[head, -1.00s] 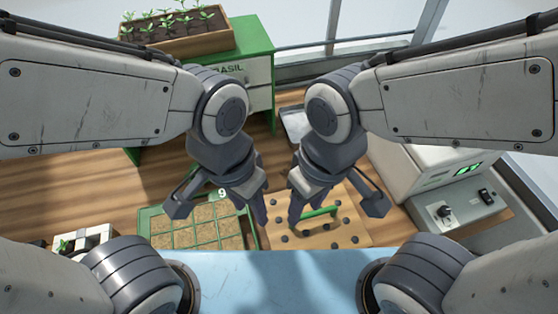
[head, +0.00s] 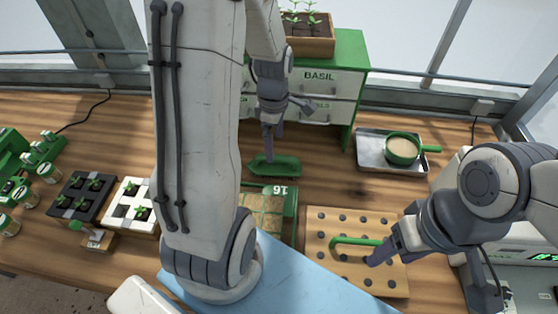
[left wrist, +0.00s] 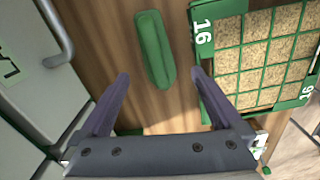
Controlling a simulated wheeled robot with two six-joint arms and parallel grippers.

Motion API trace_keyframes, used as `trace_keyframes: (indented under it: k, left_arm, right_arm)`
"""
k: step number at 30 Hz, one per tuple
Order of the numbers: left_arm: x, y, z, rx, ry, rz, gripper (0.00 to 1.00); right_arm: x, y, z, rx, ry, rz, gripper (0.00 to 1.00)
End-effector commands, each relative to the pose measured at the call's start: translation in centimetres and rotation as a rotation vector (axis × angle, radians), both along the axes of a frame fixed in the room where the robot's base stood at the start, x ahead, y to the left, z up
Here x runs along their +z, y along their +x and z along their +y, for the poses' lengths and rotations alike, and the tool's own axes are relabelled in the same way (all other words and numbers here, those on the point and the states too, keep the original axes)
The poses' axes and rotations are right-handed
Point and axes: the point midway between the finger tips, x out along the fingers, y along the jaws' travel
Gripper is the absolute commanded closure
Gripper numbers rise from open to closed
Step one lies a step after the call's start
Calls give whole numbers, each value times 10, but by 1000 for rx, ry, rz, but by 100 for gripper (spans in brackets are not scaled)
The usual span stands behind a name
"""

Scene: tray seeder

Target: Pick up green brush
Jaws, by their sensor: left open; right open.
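The green brush (head: 284,167) lies on the wooden bench, in front of the drawer cabinet and behind the seed tray. My left gripper (head: 268,150) is above it, pointing down. In the left wrist view the brush (left wrist: 153,45) lies lengthwise, ahead of and partly between the open fingers (left wrist: 160,73); they look apart from it. My right gripper (head: 378,256) is by the green handle (head: 352,241) of the pegged wooden board; the head view does not clearly show its finger gap.
The green seed tray (head: 282,189), marked 16, is close beside the brush. The cabinet (head: 330,82) stands behind. A metal tray (head: 370,155) holds a green-rimmed sieve (head: 402,149). Black (head: 75,208) and white (head: 125,190) seedling trays stand left.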

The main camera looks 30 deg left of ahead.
Motion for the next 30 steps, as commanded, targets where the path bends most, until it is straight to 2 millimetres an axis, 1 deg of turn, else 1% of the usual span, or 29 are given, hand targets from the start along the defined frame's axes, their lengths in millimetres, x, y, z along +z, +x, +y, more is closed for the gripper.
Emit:
trace_keyframes:
  k: [1, 3, 5, 9, 12, 19, 24, 27, 30]
  left_arm:
    - [-5, -1, 11, 71, 0, 3, 0]
    - [-11, -1, 18, 129, 1, 5, 0]
    - [-19, -1, 20, 152, 0, 8, 0]
    - [-42, -1, 20, 154, -1, 9, 0]
    - [-54, -1, 19, 153, 0, 7, 0]
    - [-70, -1, 18, 150, 0, 8, 0]
    - [-92, -1, 16, 150, 0, 9, 0]
    - [-105, -1, 17, 151, 0, 7, 0]
    - [-111, 0, 17, 150, 1, 5, 0]
  right_arm:
    - [0, 0, 0, 0, 0, 0, 40]
    - [0, 0, 0, 0, 0, 0, 40]
    - [0, 0, 0, 0, 0, 0, 40]
    - [2, 0, 0, 0, 0, 0, 40]
    - [2, 0, 0, 0, 0, 0, 40]
    - [6, 0, 0, 0, 0, 0, 40]
    - [13, 0, 0, 0, 0, 0, 40]
    - [13, 0, 0, 0, 0, 0, 40]
    - [13, 0, 0, 0, 0, 0, 40]
